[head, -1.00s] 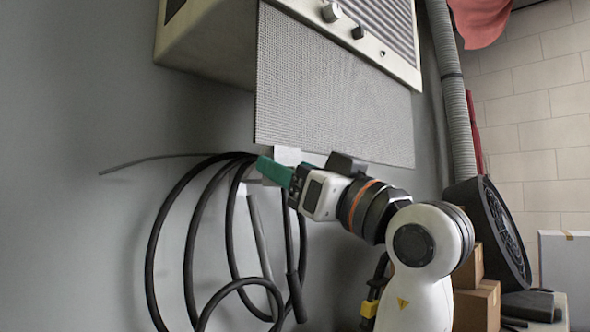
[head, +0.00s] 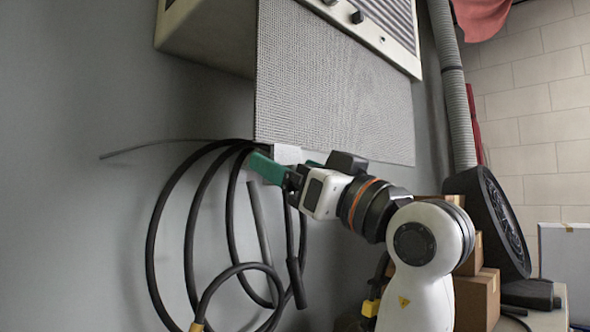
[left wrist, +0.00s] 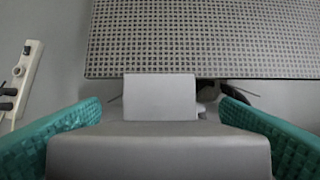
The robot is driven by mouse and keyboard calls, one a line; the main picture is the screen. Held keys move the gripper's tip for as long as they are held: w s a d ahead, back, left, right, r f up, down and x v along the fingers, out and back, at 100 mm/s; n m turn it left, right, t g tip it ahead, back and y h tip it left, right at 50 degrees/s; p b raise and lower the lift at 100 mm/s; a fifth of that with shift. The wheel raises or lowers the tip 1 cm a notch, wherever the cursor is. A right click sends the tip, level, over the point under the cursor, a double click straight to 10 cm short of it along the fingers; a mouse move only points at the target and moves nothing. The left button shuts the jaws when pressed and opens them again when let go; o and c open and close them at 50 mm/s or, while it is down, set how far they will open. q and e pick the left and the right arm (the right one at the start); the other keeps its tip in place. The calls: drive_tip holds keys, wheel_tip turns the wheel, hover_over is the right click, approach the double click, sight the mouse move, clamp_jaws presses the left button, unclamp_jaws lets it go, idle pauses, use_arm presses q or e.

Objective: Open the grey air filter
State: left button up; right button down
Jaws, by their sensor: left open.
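The grey air filter (head: 330,95) is a flat perforated panel hanging below the front of a pale box on the wall. A light grey tab (head: 287,154) sticks out at its lower left edge. My left gripper (head: 278,164) is at this tab, with open green fingers. In the left wrist view the filter (left wrist: 205,40) fills the upper right, and the tab (left wrist: 160,97) lies between the two fingers, with a gap on each side. Part of the tab is hidden behind my gripper in the head view. My right gripper is not in view.
The pale box (head: 205,45) is at the top. Black hoses (head: 150,245) hang on the wall below. A ribbed pipe (head: 456,110), a black round fan-like unit (head: 490,220) and cardboard boxes (head: 481,300) stand at the right.

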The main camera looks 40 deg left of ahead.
use_arm(q)
drive_tip(key=b+v, duration=0.3)
drive_tip(key=v, duration=0.9)
drive_tip(key=shift+b, duration=0.3)
